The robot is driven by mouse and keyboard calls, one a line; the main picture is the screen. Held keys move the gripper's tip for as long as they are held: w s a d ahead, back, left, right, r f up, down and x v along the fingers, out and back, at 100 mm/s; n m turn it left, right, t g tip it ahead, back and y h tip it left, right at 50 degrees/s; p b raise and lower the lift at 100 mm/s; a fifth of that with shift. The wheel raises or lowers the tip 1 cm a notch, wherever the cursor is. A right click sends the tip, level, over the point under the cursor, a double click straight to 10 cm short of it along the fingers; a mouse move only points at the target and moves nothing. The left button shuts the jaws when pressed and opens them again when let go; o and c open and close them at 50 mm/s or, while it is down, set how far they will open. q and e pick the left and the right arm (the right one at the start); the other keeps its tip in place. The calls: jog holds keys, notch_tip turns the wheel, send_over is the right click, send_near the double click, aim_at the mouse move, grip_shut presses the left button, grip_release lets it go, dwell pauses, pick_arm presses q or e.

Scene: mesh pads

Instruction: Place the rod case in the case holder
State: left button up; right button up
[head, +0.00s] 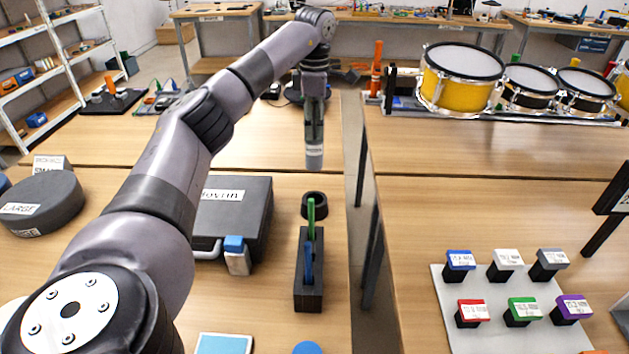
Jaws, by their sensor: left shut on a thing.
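My left gripper (314,132) points straight down near the middle of the head view. It is shut on an upright, light grey, rod-like piece, which I take to be the rod case (314,158). Only its lower end shows clearly; the fingers hide the upper part. A short round black cup with a dark opening, which looks like the case holder (314,205), stands on the table below and nearer to me. The rod case is apart from it, and its exact height above the table is hard to tell. My right gripper is not in view.
A black block (309,297) with upright green and blue pieces stands just in front of the cup. A labelled black box (245,195) is to the left. A dark upright divider (370,230) is to the right. Drums (459,78) stand at the back right.

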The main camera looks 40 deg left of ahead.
aim_at(314, 138)
pick_arm(q)
notch_tip(314, 138, down, 16)
jog(key=p, duration=0.1)
jog(key=shift+r, duration=0.15)
dwell(0.3)
jog(key=o, duration=1.3)
jog(key=shift+c, duration=0.2)
notch_tip(314, 138, up, 12)
jog(key=shift+r+b, duration=0.1)
jog(key=shift+b, duration=0.55)
